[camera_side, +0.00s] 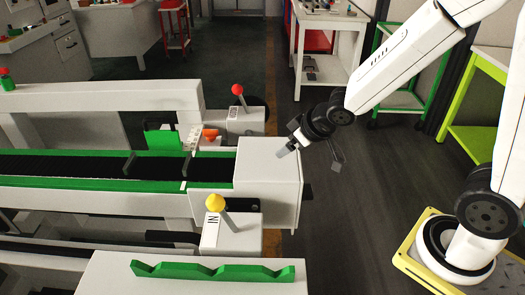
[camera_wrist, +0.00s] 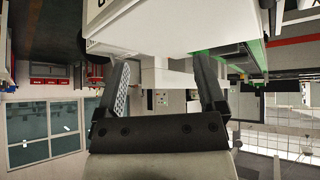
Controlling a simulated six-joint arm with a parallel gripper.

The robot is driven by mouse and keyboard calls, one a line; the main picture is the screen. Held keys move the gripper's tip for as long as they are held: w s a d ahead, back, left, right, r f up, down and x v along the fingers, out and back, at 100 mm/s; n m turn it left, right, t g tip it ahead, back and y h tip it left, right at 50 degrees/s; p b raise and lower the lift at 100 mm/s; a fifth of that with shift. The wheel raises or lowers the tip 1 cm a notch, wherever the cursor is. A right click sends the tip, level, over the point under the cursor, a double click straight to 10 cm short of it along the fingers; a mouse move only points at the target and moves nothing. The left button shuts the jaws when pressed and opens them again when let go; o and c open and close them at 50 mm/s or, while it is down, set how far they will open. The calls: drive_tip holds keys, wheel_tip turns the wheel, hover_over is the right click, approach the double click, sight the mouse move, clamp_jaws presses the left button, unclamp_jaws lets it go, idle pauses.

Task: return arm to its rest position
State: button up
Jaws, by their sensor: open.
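My gripper (camera_side: 311,158) is in the middle of the side view, at the right end of the white conveyor housing (camera_side: 270,165). Its fingers are spread apart and point down, with nothing seen between them. One finger overlaps the housing in the picture; I cannot tell whether they touch. In the wrist view, which looks upside down, both dark fingers of my gripper (camera_wrist: 160,65) stand apart with a white block showing behind the gap. My arm reaches in from the upper right.
The conveyor's dark belt (camera_side: 70,166) with green edges runs left. A red-knobbed lever (camera_side: 238,90) and a yellow-knobbed lever (camera_side: 216,203) stand beside it. A green notched rack (camera_side: 212,271) lies in front. A white cart (camera_side: 328,50) stands behind. Open floor (camera_side: 385,165) lies right of the housing.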

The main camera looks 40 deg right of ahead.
drive_tip(key=s+f+m+g, duration=0.1)
drive_tip(key=s+g, duration=0.1)
drive_tip(key=s, duration=0.3)
drive_tip(key=s+d+f+m+g, duration=0.1)
drive_tip(key=s+g, duration=0.1)
drive_tip(key=s, duration=0.3)
drive_tip(key=shift+s+d+f+g+h, duration=0.2)
drive_tip(key=shift+s+f+g+h, duration=0.1)
drive_tip(key=shift+g, duration=0.1)
